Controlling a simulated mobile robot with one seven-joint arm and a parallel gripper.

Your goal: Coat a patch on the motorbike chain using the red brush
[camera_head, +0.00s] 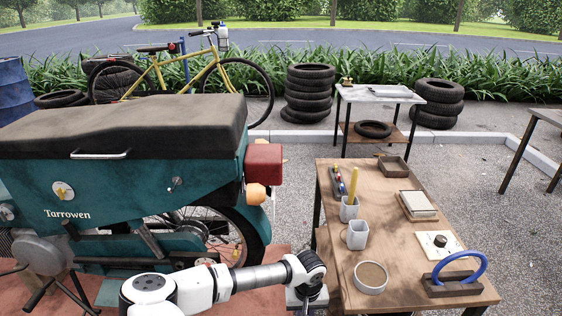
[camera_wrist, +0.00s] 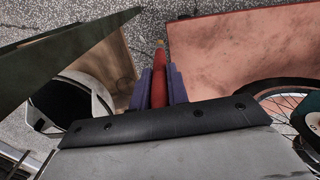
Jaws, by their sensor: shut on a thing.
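The red brush (camera_wrist: 159,80) stands between the two purple-blue fingers of my gripper (camera_wrist: 159,88) in the wrist view. My gripper is shut on it, and its tip points away from the wrist. In the head view my wrist hides the fingers and brush, beside the workbench's left edge. The teal motorbike (camera_head: 120,185) fills the left of the head view. Its rear wheel (camera_head: 250,225) is left of my wrist and also shows at the right of the wrist view (camera_wrist: 288,102). I cannot make out the chain clearly; it is low beside the wheel, partly behind bike parts and my arm.
The wooden workbench (camera_head: 395,240) on the right holds grey mugs (camera_head: 356,235), a round dish (camera_head: 371,276), a book-like block (camera_head: 417,205) and a blue ring on a stand (camera_head: 459,270). A reddish mat (camera_wrist: 245,50) lies under the bike. Gravel shows between bench and mat.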

